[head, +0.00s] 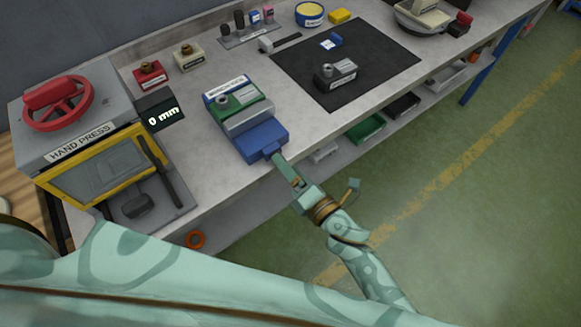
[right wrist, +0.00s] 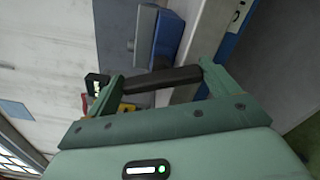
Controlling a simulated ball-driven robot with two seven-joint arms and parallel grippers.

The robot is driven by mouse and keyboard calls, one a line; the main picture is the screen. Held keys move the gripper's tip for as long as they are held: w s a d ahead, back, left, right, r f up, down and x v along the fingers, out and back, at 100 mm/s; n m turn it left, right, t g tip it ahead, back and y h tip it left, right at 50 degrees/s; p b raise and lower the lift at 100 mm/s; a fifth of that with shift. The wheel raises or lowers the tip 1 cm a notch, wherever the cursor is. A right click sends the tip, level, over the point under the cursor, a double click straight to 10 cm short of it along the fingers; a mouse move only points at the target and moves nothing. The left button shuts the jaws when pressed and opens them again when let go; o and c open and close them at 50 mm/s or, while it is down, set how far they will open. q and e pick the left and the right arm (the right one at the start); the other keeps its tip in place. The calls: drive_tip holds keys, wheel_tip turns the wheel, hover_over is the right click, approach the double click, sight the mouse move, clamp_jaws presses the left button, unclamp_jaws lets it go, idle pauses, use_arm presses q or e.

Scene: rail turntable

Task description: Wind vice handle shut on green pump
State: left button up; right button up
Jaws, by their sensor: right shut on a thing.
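The blue vice (head: 265,138) stands at the bench's front edge in the head view, and part of it shows in the right wrist view (right wrist: 168,38). The green pump (head: 236,104) sits in the vice between its back part and the grey jaw (head: 247,121). I cannot tell whether the jaw touches it. My right gripper (head: 280,163) is in front of the vice, shut on the vice handle. In the right wrist view the dark handle bar (right wrist: 160,79) spans between its two fingers. My left gripper is not in view.
A black mat (head: 385,55) with a grey pump (head: 335,74) lies to the right. Red (head: 149,75) and cream (head: 188,58) pumps stand behind. Bins sit below.

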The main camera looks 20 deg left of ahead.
drive_tip(key=shift+o, duration=0.2)
drive_tip(key=m+p, duration=0.1)
drive_tip(key=m, duration=0.3)
drive_tip(key=shift+f+m, duration=0.1)
drive_tip(key=shift+m, duration=0.2)
drive_tip(key=m+p, duration=0.1)
drive_tip(key=m, duration=0.4)
drive_tip(key=m+p, duration=0.1)
drive_tip(key=m, duration=0.5)
drive_tip(key=m+p, duration=0.2)
drive_tip(key=m, duration=0.3)
drive_tip(key=shift+s+f, duration=0.15)
drive_tip(key=shift+f, duration=0.2)
drive_tip(key=m, duration=0.4)
drive_tip(key=shift+s+a, duration=0.1)
drive_tip(key=shift+c, duration=0.2)
drive_tip(key=m, duration=0.3)
drive_tip(key=shift+m+p, duration=0.3)
drive_tip(key=shift+p, duration=0.1)
drive_tip(key=shift+o, duration=0.2)
drive_tip(key=shift+s+a+m, duration=0.1)
drive_tip(key=shift+s+m, duration=0.05)
drive_tip(key=shift+m, duration=1.65)
drive_tip(key=shift+c, duration=0.2)
